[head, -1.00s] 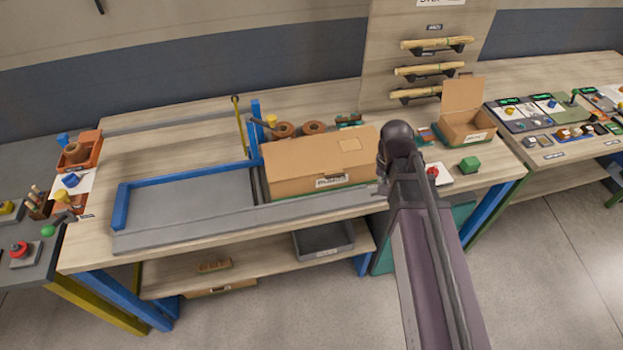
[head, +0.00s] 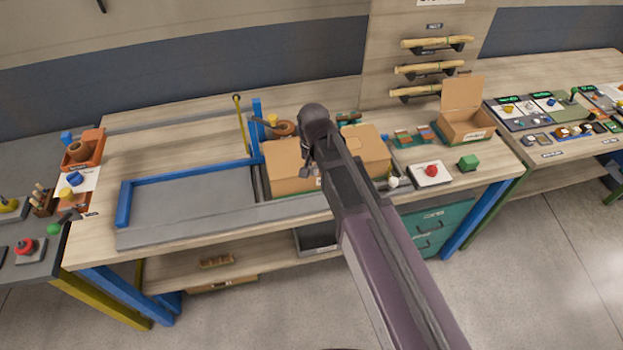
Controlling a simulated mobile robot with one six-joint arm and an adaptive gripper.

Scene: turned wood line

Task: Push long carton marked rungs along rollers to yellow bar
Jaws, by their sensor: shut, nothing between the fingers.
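The long brown carton (head: 370,150) lies on the roller track at the middle of the bench, its left end near the blue post. My arm crosses in front of it and hides its middle and most of its label. My gripper (head: 307,168) is shut and empty, over the carton's middle; I cannot tell whether it touches the carton. The yellow bar (head: 241,125) stands nearly upright by the blue post (head: 256,128), just left of the carton. A grey bed (head: 190,200) with a blue rail (head: 190,172) lies to the left and is bare.
Behind the carton are brown spools (head: 284,128). An orange tray (head: 86,150) sits at the far left. Wooden rods hang on the back panel.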

